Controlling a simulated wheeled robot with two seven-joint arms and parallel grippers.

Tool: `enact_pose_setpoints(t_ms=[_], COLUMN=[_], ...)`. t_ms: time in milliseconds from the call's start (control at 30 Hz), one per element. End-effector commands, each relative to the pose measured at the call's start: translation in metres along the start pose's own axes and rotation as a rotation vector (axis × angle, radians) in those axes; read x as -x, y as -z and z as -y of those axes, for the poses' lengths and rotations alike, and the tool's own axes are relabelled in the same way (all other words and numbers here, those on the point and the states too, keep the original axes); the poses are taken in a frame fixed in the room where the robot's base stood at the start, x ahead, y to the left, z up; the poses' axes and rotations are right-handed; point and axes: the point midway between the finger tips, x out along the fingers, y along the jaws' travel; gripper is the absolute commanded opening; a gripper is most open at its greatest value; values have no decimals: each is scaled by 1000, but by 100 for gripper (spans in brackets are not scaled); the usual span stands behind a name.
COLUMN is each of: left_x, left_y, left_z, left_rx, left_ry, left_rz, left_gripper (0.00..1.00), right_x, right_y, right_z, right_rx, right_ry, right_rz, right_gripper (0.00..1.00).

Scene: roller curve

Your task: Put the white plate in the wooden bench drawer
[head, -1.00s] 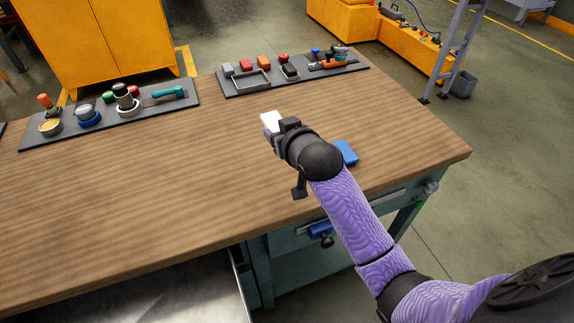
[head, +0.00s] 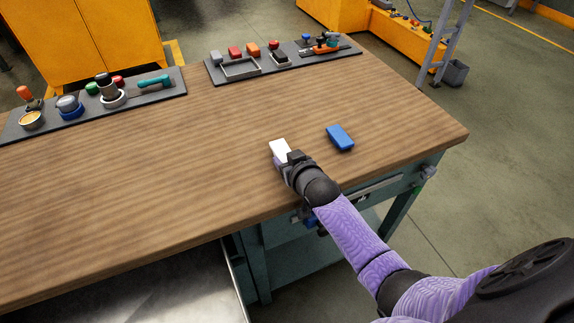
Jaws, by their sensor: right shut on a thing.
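A small white plate (head: 279,147) is at the tip of my right gripper (head: 284,158), over the wooden bench top (head: 130,190). The gripper is shut on it, and its jaws hide the plate's near part. I cannot tell whether the plate touches the bench top. Below the bench's front edge at lower left, an open drawer (head: 150,285) shows a bare grey metal inside, cut off by the picture's edge. My left gripper is not in view.
A blue block (head: 340,138) lies on the bench right of my right gripper. Two dark trays of tools and parts, left (head: 140,100) and right (head: 300,62), lie along the back. Under the right side is a closed drawer front (head: 380,184). The bench's left and middle are clear.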

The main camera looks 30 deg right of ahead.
Motion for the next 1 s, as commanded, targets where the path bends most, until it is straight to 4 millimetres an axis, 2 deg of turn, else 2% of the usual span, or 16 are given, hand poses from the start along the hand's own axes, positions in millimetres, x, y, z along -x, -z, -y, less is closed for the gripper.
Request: enact_pose_setpoints(t_ms=[33, 433, 467, 600, 867, 967, 1000], left_x=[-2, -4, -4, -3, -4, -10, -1], left_y=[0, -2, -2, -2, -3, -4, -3], left_z=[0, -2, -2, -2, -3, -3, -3], left_rx=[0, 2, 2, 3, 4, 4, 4], left_ry=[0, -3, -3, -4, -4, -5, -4], left_rz=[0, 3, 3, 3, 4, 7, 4], left_gripper=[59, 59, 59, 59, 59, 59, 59], right_x=[-2, -4, -4, -4, -4, -4, 4], right_y=[-5, -9, -8, -8, -8, -10, -5], right_z=[0, 0, 0, 0, 0, 0, 0], right_rx=[0, 0, 0, 0, 0, 1, 0], right_ry=[0, 0, 0, 0, 0, 0, 1], right_rz=[-1, -2, -2, -2, -3, -3, -3], right_gripper=[0, 0, 62, 92, 93, 93, 93])
